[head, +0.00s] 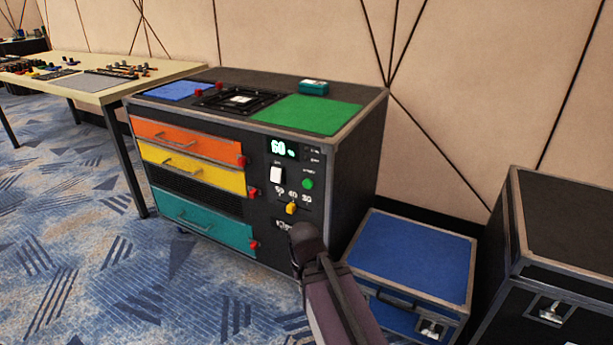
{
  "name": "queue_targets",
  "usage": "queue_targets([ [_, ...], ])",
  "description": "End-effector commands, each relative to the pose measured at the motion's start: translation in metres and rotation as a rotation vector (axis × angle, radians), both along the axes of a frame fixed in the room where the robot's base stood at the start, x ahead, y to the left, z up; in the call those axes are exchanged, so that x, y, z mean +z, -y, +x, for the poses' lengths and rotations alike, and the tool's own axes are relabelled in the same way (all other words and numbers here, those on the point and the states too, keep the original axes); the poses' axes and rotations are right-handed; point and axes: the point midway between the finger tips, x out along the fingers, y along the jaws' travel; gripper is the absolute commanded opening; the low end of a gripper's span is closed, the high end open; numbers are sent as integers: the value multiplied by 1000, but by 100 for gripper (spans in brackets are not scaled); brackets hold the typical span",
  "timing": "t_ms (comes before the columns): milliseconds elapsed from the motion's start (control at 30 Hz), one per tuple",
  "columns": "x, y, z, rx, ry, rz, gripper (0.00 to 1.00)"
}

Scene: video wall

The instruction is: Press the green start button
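The green button (307,183) is a small round button on the right part of the front of a black wheeled cabinet (350,165). It sits below a lit display (283,149) that seems to read 60, and to the right of a white switch (277,174). A yellow knob (291,208) is below it, under small white markings. Part of my arm rises from the bottom edge, and its dark rounded end appears just below the panel in the picture, apart from the green button. The gripper's fingers do not show.
The cabinet has orange (185,140), yellow (190,167) and teal (200,220) drawers, with red latches. A green mat (308,114) and a teal box (314,87) lie on top. A blue-topped case (415,255) and a black case (570,220) stand right. Carpet is open at left.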

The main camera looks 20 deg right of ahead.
Motion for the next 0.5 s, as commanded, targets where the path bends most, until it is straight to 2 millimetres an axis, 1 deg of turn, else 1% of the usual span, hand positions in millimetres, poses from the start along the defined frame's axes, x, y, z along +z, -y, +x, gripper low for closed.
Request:
queue_targets([
  [33, 21, 0, 0, 0, 0, 0, 0],
  [200, 54, 0, 0, 0, 0, 0, 0],
  [400, 83, 0, 0, 0, 0, 0, 0],
  [500, 91, 0, 0, 0, 0, 0, 0],
])
